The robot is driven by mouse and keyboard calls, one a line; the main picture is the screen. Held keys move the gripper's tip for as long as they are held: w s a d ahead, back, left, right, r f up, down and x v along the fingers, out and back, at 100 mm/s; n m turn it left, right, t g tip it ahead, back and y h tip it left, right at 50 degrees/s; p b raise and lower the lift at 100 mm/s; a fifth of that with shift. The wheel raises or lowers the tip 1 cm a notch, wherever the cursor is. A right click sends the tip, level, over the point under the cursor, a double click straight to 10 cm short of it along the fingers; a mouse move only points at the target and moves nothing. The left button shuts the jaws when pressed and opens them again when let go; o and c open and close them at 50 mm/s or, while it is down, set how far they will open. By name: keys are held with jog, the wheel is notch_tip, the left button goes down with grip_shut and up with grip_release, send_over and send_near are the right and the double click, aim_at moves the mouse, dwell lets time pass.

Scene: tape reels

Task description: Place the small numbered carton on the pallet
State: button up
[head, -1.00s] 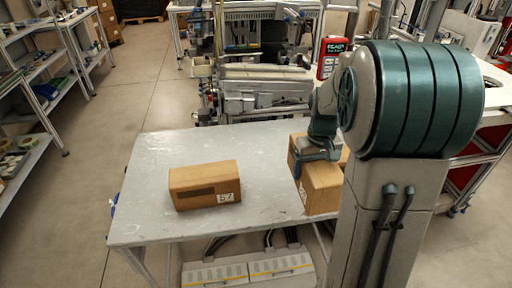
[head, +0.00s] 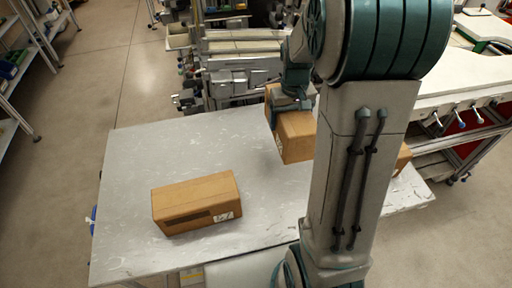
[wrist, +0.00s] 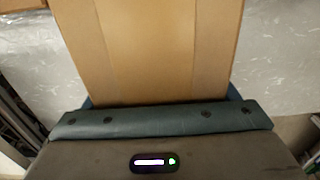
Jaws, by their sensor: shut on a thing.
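My gripper (head: 291,106) is shut on a brown carton (head: 296,138), gripping it from above, at the right part of the grey table. A white label shows on the carton's left face; its number is not readable. The held carton appears raised above the table. In the wrist view the carton's plain brown top (wrist: 150,50) fills the middle, against my gripper. A second, wider brown carton (head: 195,198) with a white numbered label sits on the table at the left. I see no pallet in the current views.
The grey table (head: 140,160) is clear around the left carton and towards the back. Part of another carton (head: 403,158) shows at the right, mostly hidden behind my arm. Machinery (head: 235,80) stands behind the table; shelves (head: 22,60) stand at the far left.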

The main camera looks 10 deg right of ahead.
jog(key=shift+s+a+f+p, duration=0.15)
jog(key=shift+a+f+p, duration=0.85)
jog(key=shift+a+f, duration=3.75)
jog(key=shift+f, duration=0.2)
jog(key=o, duration=1.3)
